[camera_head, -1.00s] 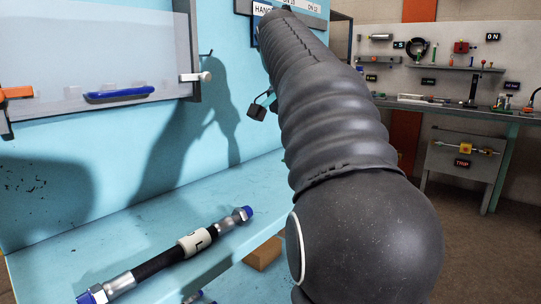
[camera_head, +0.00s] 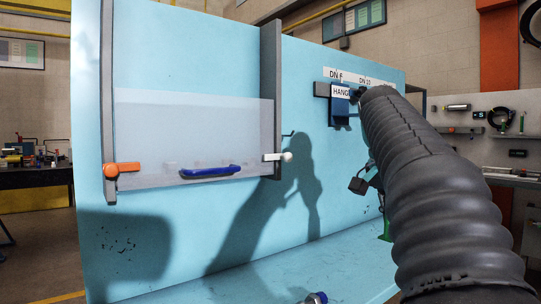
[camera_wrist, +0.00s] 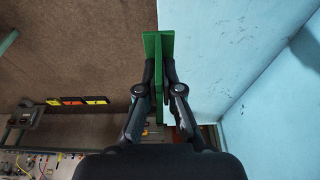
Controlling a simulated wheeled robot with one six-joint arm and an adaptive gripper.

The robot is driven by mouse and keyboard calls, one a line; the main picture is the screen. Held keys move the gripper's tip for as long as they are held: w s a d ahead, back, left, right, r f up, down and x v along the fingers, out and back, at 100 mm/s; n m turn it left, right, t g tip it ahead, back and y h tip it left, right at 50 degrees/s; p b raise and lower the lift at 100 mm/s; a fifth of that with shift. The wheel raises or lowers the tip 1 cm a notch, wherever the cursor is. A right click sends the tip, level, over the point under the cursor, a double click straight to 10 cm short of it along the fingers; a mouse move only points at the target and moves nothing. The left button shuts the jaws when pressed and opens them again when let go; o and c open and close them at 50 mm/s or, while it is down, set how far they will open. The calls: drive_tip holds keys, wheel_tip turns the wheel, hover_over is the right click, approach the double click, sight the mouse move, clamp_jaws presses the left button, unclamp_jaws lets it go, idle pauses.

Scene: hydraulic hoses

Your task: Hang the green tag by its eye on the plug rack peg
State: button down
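The green tag (camera_wrist: 158,42) shows in the wrist view as a green plate with a narrow strip running down between my fingers. My gripper (camera_wrist: 160,72) is shut on it, with a dark finger against each side. I cannot make out its eye. In the head view a small piece of green (camera_head: 386,230) shows beside my arm, below a dark block; most of my gripper is hidden behind my arm there. I cannot tell which fitting is the plug rack peg; a small dark hook (camera_head: 289,134) sticks out of the blue panel.
A blue panel (camera_head: 240,230) carries a clear cover with a blue handle (camera_head: 210,171) and an orange latch (camera_head: 122,170). A sign reading "HANG" (camera_head: 341,91) is at the upper right. A tool board and shelf (camera_head: 510,145) stand beyond my arm.

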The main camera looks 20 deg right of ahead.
drive_tip(key=b, duration=0.1)
hover_over(335, 278)
drive_tip(key=a, duration=0.1)
drive_tip(key=f, duration=0.7)
drive_tip(key=shift+s, duration=0.25)
drive_tip(key=shift+f+b, duration=0.3)
drive_tip(key=shift+f, duration=1.5)
drive_tip(key=shift+f, duration=0.3)
drive_tip(key=c, duration=1.3)
unclamp_jaws()
drive_tip(key=shift+r, duration=0.1)
drive_tip(key=shift+b, duration=0.35)
drive_tip(key=p+v, duration=0.1)
drive_tip(key=v, duration=0.6)
drive_tip(key=p+v, duration=0.1)
drive_tip(key=v, duration=0.5)
drive_tip(key=shift+a+r, duration=0.3)
drive_tip(key=shift+r, duration=0.05)
drive_tip(key=shift+s, duration=0.1)
